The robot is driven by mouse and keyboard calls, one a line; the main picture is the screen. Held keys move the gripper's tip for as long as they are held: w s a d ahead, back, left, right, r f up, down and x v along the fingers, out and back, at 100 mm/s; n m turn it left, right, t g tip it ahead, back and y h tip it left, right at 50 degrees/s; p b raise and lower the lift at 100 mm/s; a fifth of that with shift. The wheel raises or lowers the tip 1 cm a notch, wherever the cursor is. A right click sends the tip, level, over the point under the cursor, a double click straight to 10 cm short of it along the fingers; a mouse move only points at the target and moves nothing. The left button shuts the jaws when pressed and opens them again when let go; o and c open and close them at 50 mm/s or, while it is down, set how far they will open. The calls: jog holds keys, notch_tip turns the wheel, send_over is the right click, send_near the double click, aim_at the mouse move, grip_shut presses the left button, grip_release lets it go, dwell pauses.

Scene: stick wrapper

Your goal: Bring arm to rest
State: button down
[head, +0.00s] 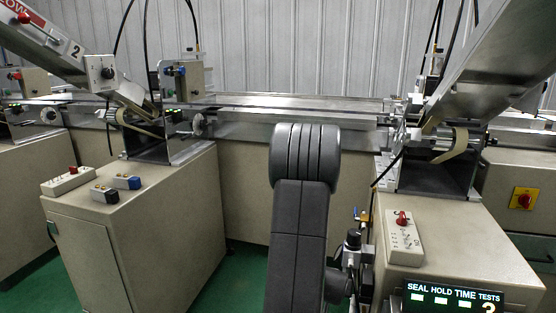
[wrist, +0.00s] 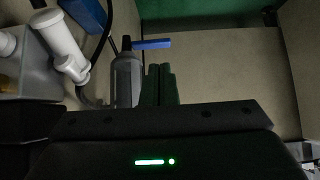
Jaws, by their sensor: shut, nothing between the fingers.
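My arm (head: 303,210) rises in the middle of the head view, dark grey and folded in front of the machine. The head view does not show the fingers. In the wrist view my gripper (wrist: 160,85) points forward with its two dark green fingers together and nothing between them. A grey cylindrical fitting with a blue lever handle (wrist: 152,44) stands just left of the fingers. I cannot tell whether they touch.
A beige cabinet (head: 150,230) with button boxes stands at left. Another cabinet (head: 470,225) with a control box (head: 404,238) is at right. White pipe (wrist: 60,45) is at left in the wrist view. Green floor shows between cabinets.

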jog(key=shift+p+v, duration=0.55)
jog(key=shift+v, duration=2.15)
jog(key=shift+w+f, duration=0.1)
